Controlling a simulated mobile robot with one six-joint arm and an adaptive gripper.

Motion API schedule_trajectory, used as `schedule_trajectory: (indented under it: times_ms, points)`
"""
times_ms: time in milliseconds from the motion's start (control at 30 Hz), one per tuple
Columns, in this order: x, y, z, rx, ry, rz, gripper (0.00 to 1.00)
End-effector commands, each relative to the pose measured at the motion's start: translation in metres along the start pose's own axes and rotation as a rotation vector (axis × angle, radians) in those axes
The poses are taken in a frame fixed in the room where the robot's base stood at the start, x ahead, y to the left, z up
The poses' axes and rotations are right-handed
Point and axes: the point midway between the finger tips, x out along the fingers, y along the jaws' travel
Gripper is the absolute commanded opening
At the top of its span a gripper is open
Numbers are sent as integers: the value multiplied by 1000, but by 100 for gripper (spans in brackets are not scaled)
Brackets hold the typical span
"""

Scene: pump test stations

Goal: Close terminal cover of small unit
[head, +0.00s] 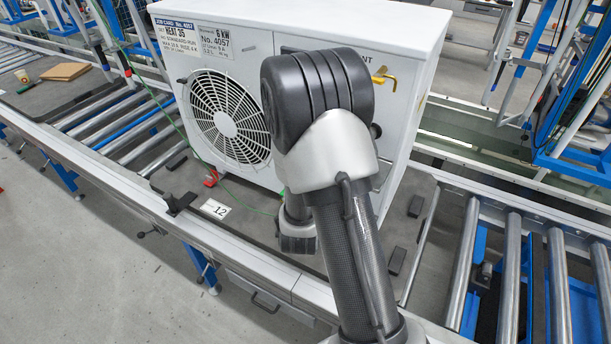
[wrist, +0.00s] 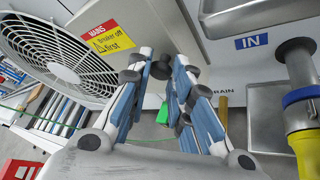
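The white unit (head: 290,60) stands on the conveyor in the head view, with a round fan grille (head: 229,115). My arm hides part of its front. In the wrist view, a red and yellow "MAINS, Breaker off first" label (wrist: 104,38) sits on a light panel beside the grille; I cannot tell whether this panel is the terminal cover. My gripper (wrist: 162,62) is in front of the unit, its fingers leaning together with a narrow gap at the tips. A dark round part (wrist: 162,69) shows between the tips; whether they touch it is unclear. My arm hides the gripper's tips in the head view.
A yellow handle (head: 383,76) sticks out at the unit's upper right. A yellow fitting with a blue ring (wrist: 303,110) and a blue "IN" label (wrist: 253,42) are right of my gripper. Bare rollers (head: 511,270) lie to the right. A green cable (head: 157,95) runs at the left.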

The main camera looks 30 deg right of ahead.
Motion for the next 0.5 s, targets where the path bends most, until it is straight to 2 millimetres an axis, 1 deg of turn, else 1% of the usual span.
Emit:
schedule_trajectory:
  times_ms: [33,333,500]
  points:
    - [0,0,-1,0,2,0,21]
    - [0,0,-1,0,1,1,40]
    - [0,1,-1,0,1,2,40]
